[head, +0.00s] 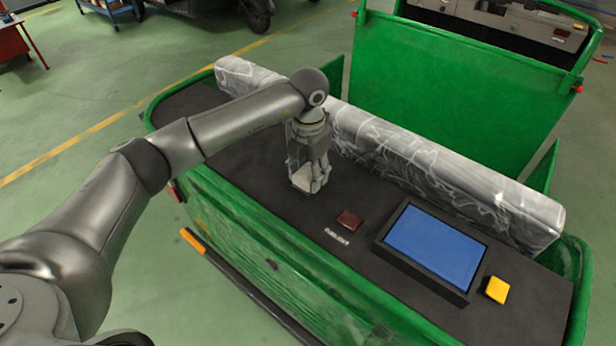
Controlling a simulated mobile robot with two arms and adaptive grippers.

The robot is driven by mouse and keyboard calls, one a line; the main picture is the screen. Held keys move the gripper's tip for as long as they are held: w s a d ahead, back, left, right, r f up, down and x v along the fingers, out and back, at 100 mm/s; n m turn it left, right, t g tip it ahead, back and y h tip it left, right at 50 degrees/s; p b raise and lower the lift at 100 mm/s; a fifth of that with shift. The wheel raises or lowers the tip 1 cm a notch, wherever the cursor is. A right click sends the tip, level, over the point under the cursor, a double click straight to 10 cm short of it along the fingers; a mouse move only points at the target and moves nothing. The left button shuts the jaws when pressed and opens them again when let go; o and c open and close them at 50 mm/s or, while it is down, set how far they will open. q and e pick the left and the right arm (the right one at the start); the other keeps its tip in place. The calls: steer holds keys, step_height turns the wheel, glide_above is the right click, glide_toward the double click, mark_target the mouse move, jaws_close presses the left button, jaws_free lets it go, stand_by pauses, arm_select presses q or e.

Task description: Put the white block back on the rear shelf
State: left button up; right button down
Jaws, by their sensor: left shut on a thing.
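My left gripper (308,186) points straight down over the dark rear shelf (262,208) of the green rickshaw. It is shut on the white block (300,179), which shows only partly between and beside the fingers. The block is at or just above the shelf surface; I cannot tell whether it touches. My right gripper is not in view.
A dark red block (349,221) lies on the shelf to the right, near a small white label. Further right are a black-rimmed blue tray (460,291) and a yellow block (497,289). A long grey patterned backrest (430,172) runs behind the gripper.

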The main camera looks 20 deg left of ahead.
mark_target(308, 181)
arm_select(q)
step_height(308, 181, down, 3)
steer(key=shift+r+p, duration=0.2)
steer(key=shift+p, duration=0.1)
steer(key=shift+f, duration=0.3)
steer(key=o, duration=0.9)
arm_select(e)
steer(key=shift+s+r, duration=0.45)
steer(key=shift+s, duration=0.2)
arm_select(q)
steer(key=shift+r, duration=0.15)
step_height(308, 181, up, 11)
steer(key=b, duration=0.3)
steer(key=shift+b, duration=0.3)
steer(key=shift+r, duration=0.45)
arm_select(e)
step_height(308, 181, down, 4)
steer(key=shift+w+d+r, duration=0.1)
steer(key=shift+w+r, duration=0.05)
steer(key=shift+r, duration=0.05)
